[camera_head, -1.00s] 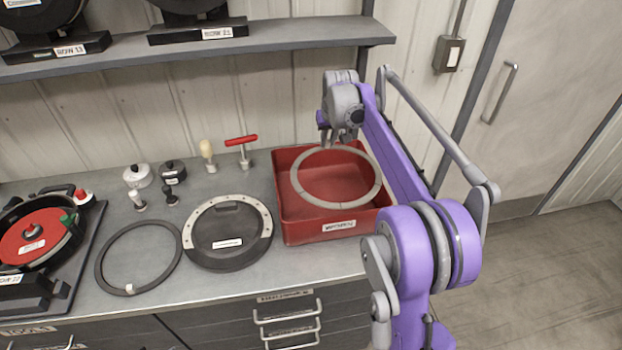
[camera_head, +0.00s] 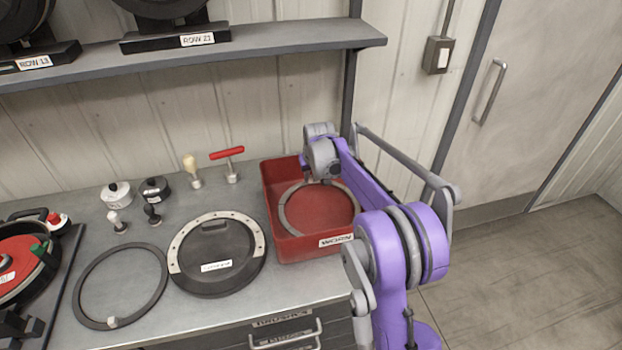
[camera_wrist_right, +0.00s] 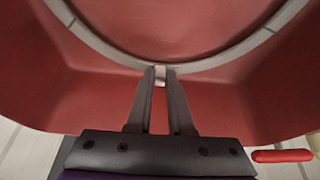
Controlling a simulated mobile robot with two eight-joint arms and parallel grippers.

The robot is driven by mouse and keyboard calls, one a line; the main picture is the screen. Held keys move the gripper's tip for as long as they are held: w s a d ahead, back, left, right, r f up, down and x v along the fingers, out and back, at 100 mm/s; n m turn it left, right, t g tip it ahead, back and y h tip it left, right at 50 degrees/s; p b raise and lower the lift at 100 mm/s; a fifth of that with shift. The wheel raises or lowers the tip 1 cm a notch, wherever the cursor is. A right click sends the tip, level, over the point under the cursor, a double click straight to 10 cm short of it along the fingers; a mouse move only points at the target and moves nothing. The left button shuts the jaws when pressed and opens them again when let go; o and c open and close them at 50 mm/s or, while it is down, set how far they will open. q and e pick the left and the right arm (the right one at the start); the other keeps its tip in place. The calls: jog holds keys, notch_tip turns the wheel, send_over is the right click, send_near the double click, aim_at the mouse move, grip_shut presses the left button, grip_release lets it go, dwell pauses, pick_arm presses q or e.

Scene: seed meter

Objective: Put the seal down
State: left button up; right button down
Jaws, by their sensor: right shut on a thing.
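The ring lies low within the bin walls, roughly flat. I cannot tell whether it touches the floor. My left gripper is not in view.
A dark ring (camera_head: 80,281) with a pale tag and a black disc with a light rim (camera_head: 216,285) lie left of the bin. Behind them stand a red T-handle tool (camera_head: 229,154), a pale-handled tool (camera_head: 191,166) and small knobs. A shelf (camera_head: 270,42) runs above.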

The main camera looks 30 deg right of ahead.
jog(key=shift+f, duration=0.4)
jog(key=c, duration=0.8)
grip_release()
jog(key=shift+f, duration=0.1)
jog(key=v, duration=1.2)
jog(key=shift+s, duration=0.1)
